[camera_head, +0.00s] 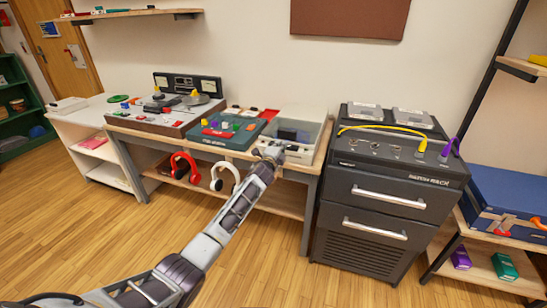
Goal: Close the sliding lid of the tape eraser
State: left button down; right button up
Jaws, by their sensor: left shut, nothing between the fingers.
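A pale grey box-shaped unit (306,155) sits at the right end of the wooden bench and looks like the tape eraser. A dark recess or block (290,134) shows in its top. I cannot tell clearly where its sliding lid stands. My left gripper (267,153) is shut and empty at the unit's front left corner. Its fingers cover part of the front, and I cannot tell whether they touch it. My right gripper is not in view.
Left of the unit is a teal tray (205,139) with colored blocks, then a reel tape deck (150,123). Red headphones (185,167) and white headphones (225,172) hang at the bench front. A black patch rack (385,185) stands close on the right. The floor in front is clear.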

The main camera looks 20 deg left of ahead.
pick_arm(q)
jog(key=s+p, duration=0.2)
jog(key=s, duration=0.7)
jog(key=shift+a, duration=0.2)
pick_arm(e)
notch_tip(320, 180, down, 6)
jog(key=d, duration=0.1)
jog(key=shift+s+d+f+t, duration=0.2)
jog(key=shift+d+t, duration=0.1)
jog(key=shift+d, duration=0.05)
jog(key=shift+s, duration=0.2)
